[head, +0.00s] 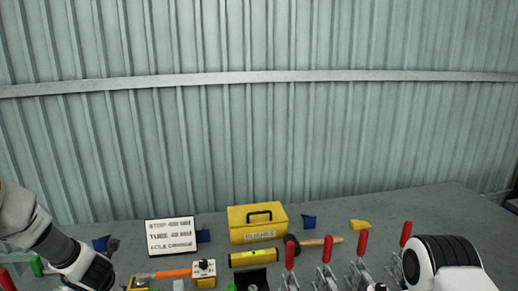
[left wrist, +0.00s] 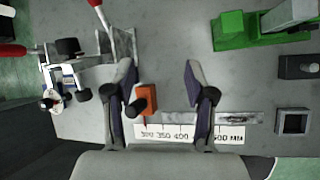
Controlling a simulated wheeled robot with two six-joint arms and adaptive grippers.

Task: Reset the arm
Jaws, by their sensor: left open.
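My left gripper (left wrist: 158,72) shows in the left wrist view with its two fingers spread apart and nothing between the tips. It is over a grey surface (left wrist: 165,45). In the head view my left arm comes in at the lower left and its gripper is out of frame. Part of my right arm shows at the lower right, with its gripper out of view.
An orange block (left wrist: 147,97) is close to the left finger, above a marked scale (left wrist: 190,133). A green fixture (left wrist: 235,32) and a toggle clamp (left wrist: 121,45) flank the gripper. A yellow toolbox (head: 258,222), sign (head: 170,236) and red-handled clamps (head: 327,250) stand on the bench.

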